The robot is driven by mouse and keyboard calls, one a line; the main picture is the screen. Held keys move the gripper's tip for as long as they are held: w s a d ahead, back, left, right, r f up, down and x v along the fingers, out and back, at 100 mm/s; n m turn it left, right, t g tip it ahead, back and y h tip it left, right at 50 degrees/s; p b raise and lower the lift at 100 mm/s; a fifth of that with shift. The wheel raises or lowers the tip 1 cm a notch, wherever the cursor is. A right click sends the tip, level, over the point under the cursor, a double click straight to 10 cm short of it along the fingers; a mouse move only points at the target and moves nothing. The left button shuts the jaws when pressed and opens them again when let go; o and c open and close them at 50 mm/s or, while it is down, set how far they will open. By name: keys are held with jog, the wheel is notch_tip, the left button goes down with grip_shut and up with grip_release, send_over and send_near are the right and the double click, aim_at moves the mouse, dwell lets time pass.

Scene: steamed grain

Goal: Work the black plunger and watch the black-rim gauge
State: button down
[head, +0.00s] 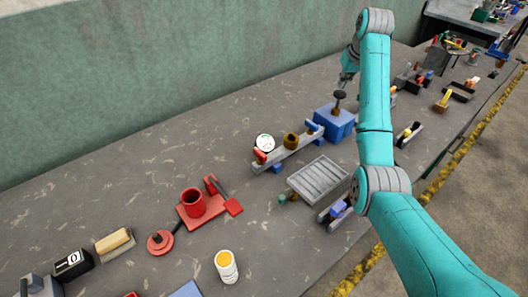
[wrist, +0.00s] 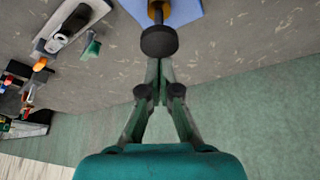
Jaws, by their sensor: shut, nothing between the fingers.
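The black plunger (head: 339,95) has a round dark knob on a stem and stands upright on a blue box (head: 333,122). In the wrist view its knob (wrist: 159,41) is large, just beyond my fingertips. My gripper (head: 345,83) is shut and empty, close to the knob; in the wrist view its fingertips (wrist: 159,64) meet at the knob's near edge. I cannot tell whether they touch it. A round white-faced gauge (head: 265,142) stands left of the blue box, at the end of a grey rail. Its rim looks dark and its reading is too small to make out.
A brass-brown fitting (head: 291,140) sits on the grey rail (head: 285,151) between gauge and box. A ribbed grey tray (head: 319,181) lies in front. A red cup assembly (head: 194,203) is at left. The green wall (head: 150,75) runs behind the bench.

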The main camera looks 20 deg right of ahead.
aim_at(341, 94)
jog(key=shift+f, duration=0.15)
jog(key=shift+f, duration=2.35)
jog(key=shift+r, duration=3.85)
jog(key=shift+r, duration=0.1)
jog(key=shift+f, duration=1.45)
jog(key=shift+f, duration=0.1)
jog(key=shift+f, duration=2.45)
jog(key=shift+r, duration=3.9)
